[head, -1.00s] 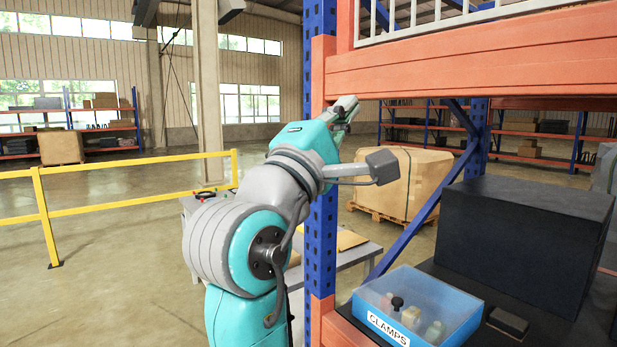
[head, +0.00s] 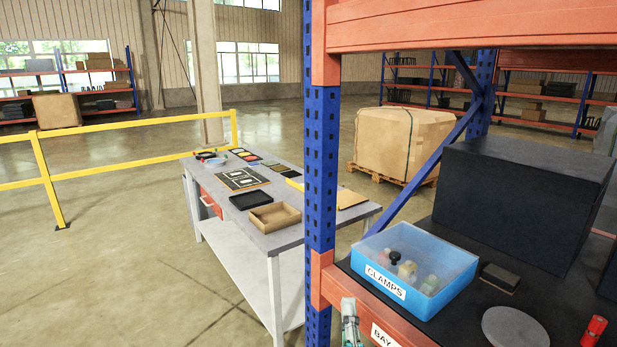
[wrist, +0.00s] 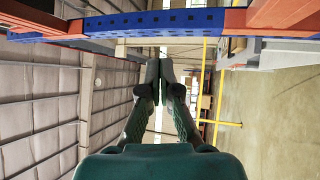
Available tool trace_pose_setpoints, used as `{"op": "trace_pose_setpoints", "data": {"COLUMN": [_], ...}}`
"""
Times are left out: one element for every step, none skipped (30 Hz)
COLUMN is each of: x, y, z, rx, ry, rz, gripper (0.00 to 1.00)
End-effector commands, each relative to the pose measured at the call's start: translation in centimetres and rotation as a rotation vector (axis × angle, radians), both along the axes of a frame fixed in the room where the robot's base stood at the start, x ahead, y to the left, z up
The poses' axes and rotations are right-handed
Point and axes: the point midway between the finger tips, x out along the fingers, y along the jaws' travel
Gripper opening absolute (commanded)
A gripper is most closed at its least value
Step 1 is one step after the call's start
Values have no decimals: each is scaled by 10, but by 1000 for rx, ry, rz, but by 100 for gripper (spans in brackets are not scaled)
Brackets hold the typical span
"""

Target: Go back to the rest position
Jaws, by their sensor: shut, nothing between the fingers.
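My gripper (wrist: 159,68) shows in the wrist view with its two dark fingers together and nothing held between them. In the head view, what looks like the tip of my gripper (head: 349,318) shows at the bottom edge, in front of the rack's orange lower beam. The rest of my arm is out of the head view. In the wrist view the blue and orange rack upright (wrist: 165,22) runs across the top, beyond the fingertips. I cannot tell the exact gap between them.
The blue rack upright (head: 321,170) stands close by. A blue clamps bin (head: 440,303) and a black box (head: 520,205) sit on the shelf. A grey workbench (head: 262,225) with trays stands behind, left. A yellow rail (head: 130,125) crosses the left; floor before it is clear.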

Motion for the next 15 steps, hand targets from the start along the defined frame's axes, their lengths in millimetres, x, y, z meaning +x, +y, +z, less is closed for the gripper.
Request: {"op": "trace_pose_setpoints", "data": {"x": [-11, -17, -25, -31, -38, -48, -55, -62, -73, -81, -89, -100, -108, -117, -129], "y": [-6, -9, -13, -15, -18, -21, -24, -27, -30, -33, -36, -40, -42, -45, -48], "z": [-22, -33, -46, -57, -67, -79, -88, -97, -108, -117, -125, -134, -142, -149, -158], "rx": [27, 46, 73, 94, 116, 146, 168, 192, 224, 249, 274, 309, 334, 363, 398], "ry": [28, 41, 57, 71, 83, 101, 114, 126, 144, 157, 170, 186, 198, 211, 228], "rz": [21, 33, 50, 63, 74, 90, 99, 111, 123, 132, 140, 151, 157, 164, 171], "gripper": [0, 0, 0, 0, 0, 0, 0, 0, 0, 0, 0, 0, 0, 0, 0]}}
